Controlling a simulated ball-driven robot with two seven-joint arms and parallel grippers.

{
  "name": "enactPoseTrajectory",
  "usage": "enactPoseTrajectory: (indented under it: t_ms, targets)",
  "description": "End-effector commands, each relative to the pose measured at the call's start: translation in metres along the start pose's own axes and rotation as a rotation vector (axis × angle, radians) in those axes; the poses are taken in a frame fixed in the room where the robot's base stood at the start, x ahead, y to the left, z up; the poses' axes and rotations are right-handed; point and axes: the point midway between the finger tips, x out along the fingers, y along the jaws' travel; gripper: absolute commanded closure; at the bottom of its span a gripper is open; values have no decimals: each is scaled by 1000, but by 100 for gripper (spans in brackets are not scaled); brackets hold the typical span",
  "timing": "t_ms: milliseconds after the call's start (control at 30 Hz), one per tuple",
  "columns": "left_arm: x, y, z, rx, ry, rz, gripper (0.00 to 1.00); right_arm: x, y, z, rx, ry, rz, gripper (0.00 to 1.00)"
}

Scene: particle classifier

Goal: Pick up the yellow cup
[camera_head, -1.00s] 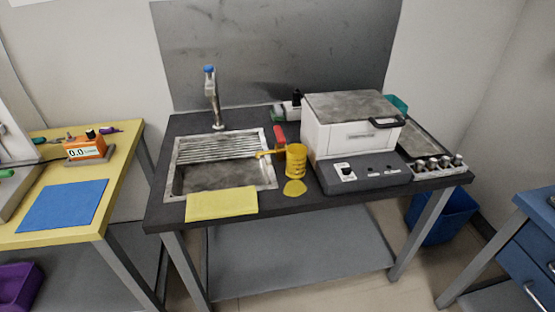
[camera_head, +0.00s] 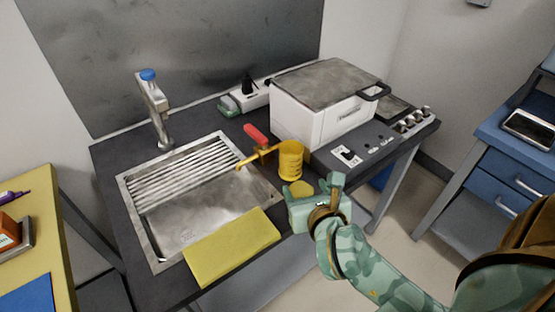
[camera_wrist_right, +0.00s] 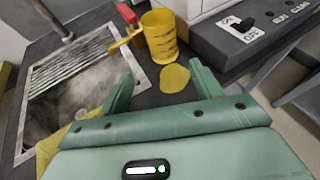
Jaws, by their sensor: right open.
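The yellow cup (camera_head: 290,160) stands upright on the dark countertop between the sink and the white machine. It has dark marks around its side and a yellow handle-like bar at its left. It also shows in the right wrist view (camera_wrist_right: 160,37). A flat yellow disc (camera_wrist_right: 175,78) lies on the counter in front of the cup. My right gripper (camera_head: 315,190) is in front of the cup, at the counter's front edge. In the right wrist view its two green fingers (camera_wrist_right: 158,82) are spread, with the disc and cup beyond them. My left gripper is not in view.
A sink (camera_head: 160,238) with a faucet (camera_head: 155,110) is to the left. A yellow cloth (camera_head: 232,247) lies over its front edge. The white machine (camera_head: 318,118) stands close on the right.

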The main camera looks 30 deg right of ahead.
Motion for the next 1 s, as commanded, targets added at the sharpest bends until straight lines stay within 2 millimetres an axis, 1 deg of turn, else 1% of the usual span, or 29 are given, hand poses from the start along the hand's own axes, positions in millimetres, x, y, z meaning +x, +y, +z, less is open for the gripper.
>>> enactPoseTrajectory:
  t_ms: [67,167,200,400,500,633,733,867,1000]
  targets:
    - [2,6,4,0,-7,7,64,6,-2,-3,22,13,-9,35]
    - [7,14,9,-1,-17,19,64,24,-2,-5,26,12,-11,35]
    - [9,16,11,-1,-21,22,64,34,-2,-5,26,11,-11,35]
    - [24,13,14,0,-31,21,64,84,-2,-7,24,12,-11,35]
    - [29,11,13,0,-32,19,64,101,-3,-7,23,11,-11,35]
    - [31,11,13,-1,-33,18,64,111,-3,-5,23,10,-10,35]
    - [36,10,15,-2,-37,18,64,121,-2,-8,23,11,-11,35]
    - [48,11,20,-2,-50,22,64,144,-1,-15,22,13,-11,35]
    - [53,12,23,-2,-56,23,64,161,-1,-13,22,11,-10,35]
